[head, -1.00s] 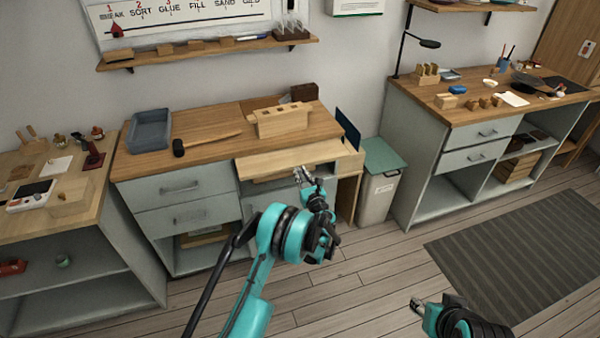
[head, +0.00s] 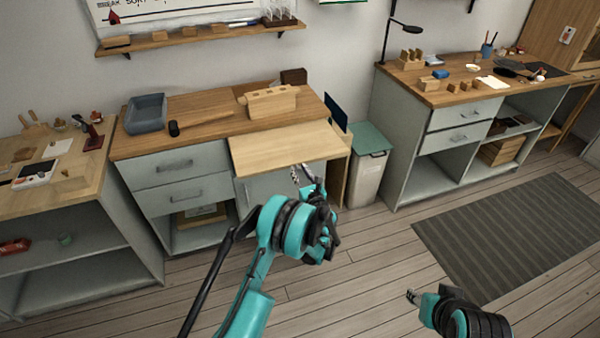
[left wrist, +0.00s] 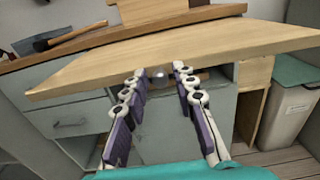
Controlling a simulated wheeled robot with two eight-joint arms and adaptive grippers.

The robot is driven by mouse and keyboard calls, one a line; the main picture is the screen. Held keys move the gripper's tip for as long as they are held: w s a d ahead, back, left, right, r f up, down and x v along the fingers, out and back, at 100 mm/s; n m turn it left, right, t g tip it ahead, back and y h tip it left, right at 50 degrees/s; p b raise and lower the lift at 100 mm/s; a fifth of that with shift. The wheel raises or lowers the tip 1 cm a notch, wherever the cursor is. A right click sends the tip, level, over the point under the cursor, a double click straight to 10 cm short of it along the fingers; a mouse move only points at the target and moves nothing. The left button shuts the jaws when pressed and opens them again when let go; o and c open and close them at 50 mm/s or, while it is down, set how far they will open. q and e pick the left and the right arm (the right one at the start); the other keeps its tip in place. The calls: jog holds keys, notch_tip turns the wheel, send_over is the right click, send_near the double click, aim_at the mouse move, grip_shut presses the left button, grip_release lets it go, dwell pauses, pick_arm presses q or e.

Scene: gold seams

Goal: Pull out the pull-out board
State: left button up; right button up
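The pull-out board (head: 285,148) is a pale wooden panel sticking out well beyond the front of the middle workbench, over a grey-green cabinet front. In the left wrist view the board (left wrist: 180,55) spans the picture with its front edge facing me. My left gripper (head: 307,175) is at that front edge, and in the wrist view its two fingers (left wrist: 158,72) stand apart. A small round knob (left wrist: 160,77) shows between the fingertips, with no clear contact; I cannot tell what it is fixed to. My right gripper (head: 413,297) is low at the right, far from the board, its fingers too small to judge.
On the middle bench are a grey tray (head: 146,113), a mallet (head: 174,128) and a slotted wooden block (head: 268,103). A bin with a green lid (head: 370,138) stands right of the board. The floor (head: 330,285) in front is clear.

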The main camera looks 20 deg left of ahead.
pick_arm(q)
jog(key=shift+d, duration=0.1)
jog(key=v, duration=1.2)
jog(key=s+a+r+n+g+h, duration=0.3)
jog(key=s+a+r+n+g, duration=0.4)
jog(key=s+r+n, duration=0.6)
jog(key=s+d+n+h, duration=0.2)
jog(key=s+n+h, duration=0.1)
jog(key=s+n, duration=0.5)
jog(key=s+d+n+h, duration=0.2)
jog(key=s+n+h, duration=0.2)
jog(key=s+n, duration=0.4)
jog(key=s, duration=0.5)
jog(key=shift+s+g, duration=0.25)
jog(key=shift+g, duration=0.15)
